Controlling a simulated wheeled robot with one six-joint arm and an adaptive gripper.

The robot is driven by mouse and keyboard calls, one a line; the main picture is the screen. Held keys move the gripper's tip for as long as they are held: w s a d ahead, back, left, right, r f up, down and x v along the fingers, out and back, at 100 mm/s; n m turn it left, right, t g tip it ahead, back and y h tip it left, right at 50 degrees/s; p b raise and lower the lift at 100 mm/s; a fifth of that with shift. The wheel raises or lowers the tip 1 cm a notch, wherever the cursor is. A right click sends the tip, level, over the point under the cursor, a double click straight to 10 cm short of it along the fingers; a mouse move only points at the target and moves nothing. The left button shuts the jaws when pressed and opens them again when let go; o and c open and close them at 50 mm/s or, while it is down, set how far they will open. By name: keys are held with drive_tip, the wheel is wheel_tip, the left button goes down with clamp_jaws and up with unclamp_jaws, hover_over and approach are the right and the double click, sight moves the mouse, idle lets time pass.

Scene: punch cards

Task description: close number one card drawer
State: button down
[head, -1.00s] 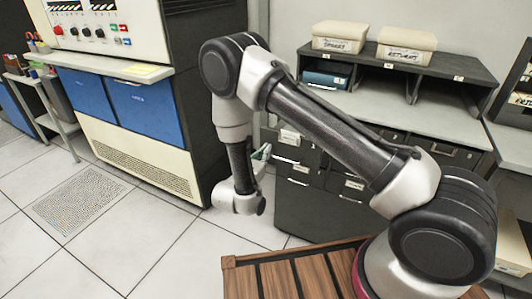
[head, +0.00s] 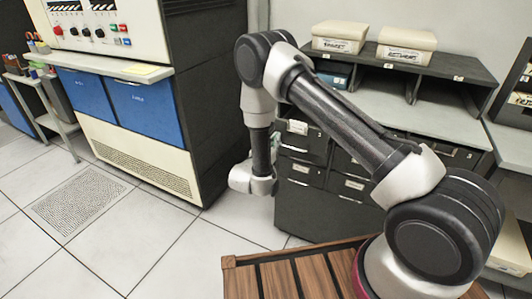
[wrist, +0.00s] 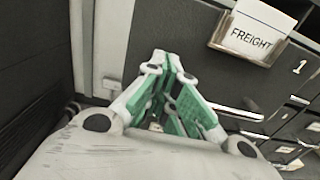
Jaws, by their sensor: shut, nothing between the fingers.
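The number one card drawer (wrist: 210,75) shows in the wrist view as a dark front with a FREIGHT label (wrist: 257,30), the numeral 1 and a pale handle (wrist: 238,112). In the head view, its front (head: 313,143) is at the upper left of the dark cabinet (head: 300,212), partly behind my arm. My gripper (wrist: 173,54) is shut and empty, with its green and white fingertips in front of the drawer front, left of the label. Whether they touch it is not clear. The fingers are mostly hidden in the head view. I cannot tell whether the drawer is fully flush.
Other labelled drawers lie below and to the right. Two lidded boxes (head: 339,38) (head: 407,44) stand on the shelf unit (head: 440,63) above. A tall machine with blue panels (head: 142,106) stands to the left. The tiled floor (head: 150,240) between is clear.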

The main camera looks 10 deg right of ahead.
drive_tip(key=x, duration=1.1)
drive_tip(key=shift+w+d+r, duration=0.1)
